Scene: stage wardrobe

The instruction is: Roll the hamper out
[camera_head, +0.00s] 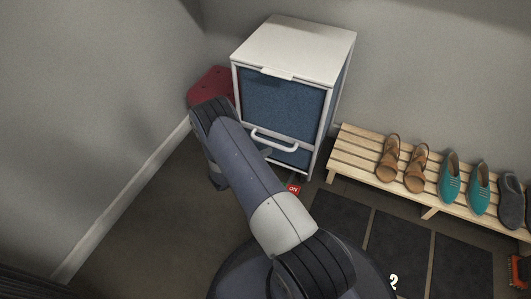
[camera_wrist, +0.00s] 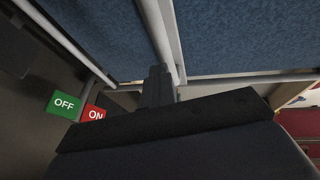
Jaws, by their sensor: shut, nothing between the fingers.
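The hamper has a white lid (camera_head: 293,50), a white frame and blue fabric sides (camera_head: 280,103). It stands against the wall, with a white bar handle (camera_head: 274,141) low on its front. Its blue fabric and a pale frame post also fill the top of the wrist view (camera_wrist: 235,35). My gripper (camera_wrist: 160,84) is shut and empty, close to that post; I cannot tell if it touches. A red ON tab (camera_wrist: 94,112) and a green OFF tab (camera_wrist: 64,104) show left of it. The ON tab also shows low at the hamper's front (camera_head: 293,189). My arm hides the hamper's lower left.
A dark red object (camera_head: 210,84) stands left of the hamper by the wall. A slatted wooden rack (camera_head: 350,150) with several shoes is close on the right. Dark floor mats (camera_head: 400,243), one marked 2, lie before it. Floor is open at left.

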